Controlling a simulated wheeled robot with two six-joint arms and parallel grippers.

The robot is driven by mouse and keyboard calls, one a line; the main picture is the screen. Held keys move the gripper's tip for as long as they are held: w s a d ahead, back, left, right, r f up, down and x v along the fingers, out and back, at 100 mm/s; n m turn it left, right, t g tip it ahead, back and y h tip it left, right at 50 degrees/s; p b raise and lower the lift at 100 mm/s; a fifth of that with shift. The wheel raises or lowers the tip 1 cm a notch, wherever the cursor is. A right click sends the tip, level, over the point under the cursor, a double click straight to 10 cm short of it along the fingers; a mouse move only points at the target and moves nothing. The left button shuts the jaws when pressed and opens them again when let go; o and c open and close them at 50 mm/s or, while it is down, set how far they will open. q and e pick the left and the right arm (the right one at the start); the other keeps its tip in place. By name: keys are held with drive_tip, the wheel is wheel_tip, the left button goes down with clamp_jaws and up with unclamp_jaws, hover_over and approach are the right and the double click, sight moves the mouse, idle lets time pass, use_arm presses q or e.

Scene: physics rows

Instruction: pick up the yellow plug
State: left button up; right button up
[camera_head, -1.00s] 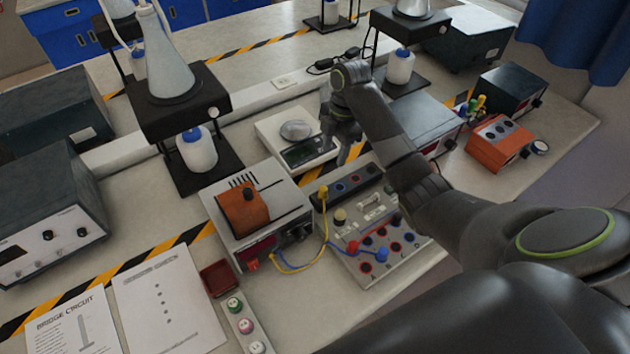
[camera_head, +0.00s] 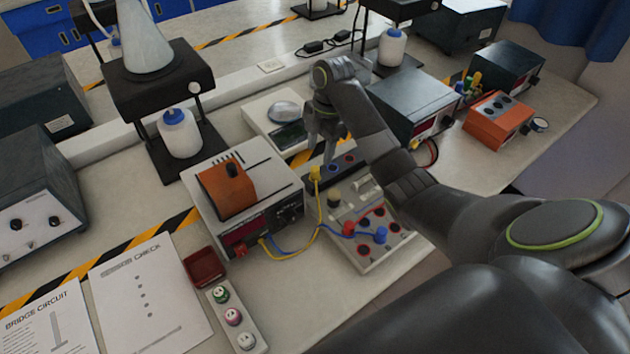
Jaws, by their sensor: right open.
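The yellow plug (camera_head: 315,173) stands at the left back edge of the grey circuit board (camera_head: 372,258), with a yellow cable running from it down to the power supply. My right gripper (camera_head: 324,152) points down just behind and above the plug, close to it in the picture. Its fingers are open, and I see nothing between them. I cannot tell the exact gap between the fingertips and the plug. The board also carries a red plug (camera_head: 348,229) and a blue plug (camera_head: 380,235). My left gripper is not in view.
The power supply (camera_head: 275,222) with an orange meter (camera_head: 227,190) on top stands left of the board. A white scale (camera_head: 262,122) is behind my gripper. A dark-topped instrument (camera_head: 412,100) and an orange box (camera_head: 497,120) stand to the right. Papers (camera_head: 150,295) lie at front left.

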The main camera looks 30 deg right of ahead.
sight(315, 168)
drive_tip(key=f, duration=0.1)
drive_tip(key=f+b, duration=0.2)
drive_tip(key=shift+a+f, duration=0.1)
drive_tip(key=shift+a, duration=0.15)
drive_tip(key=shift+a+f, duration=0.1)
drive_tip(key=shift+f, duration=0.25)
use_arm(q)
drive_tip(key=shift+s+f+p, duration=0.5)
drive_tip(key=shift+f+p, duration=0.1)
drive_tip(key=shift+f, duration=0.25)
use_arm(e)
drive_tip(key=shift+w+a+f, duration=0.1)
drive_tip(key=shift+a+f, duration=0.1)
drive_tip(key=shift+f, duration=0.9)
drive_tip(key=shift+w+a+f, duration=0.1)
drive_tip(key=shift+a+f, duration=0.05)
drive_tip(key=shift+f, duration=0.95)
drive_tip(key=shift+c, duration=0.2)
clamp_jaws()
drive_tip(key=shift+r, duration=0.1)
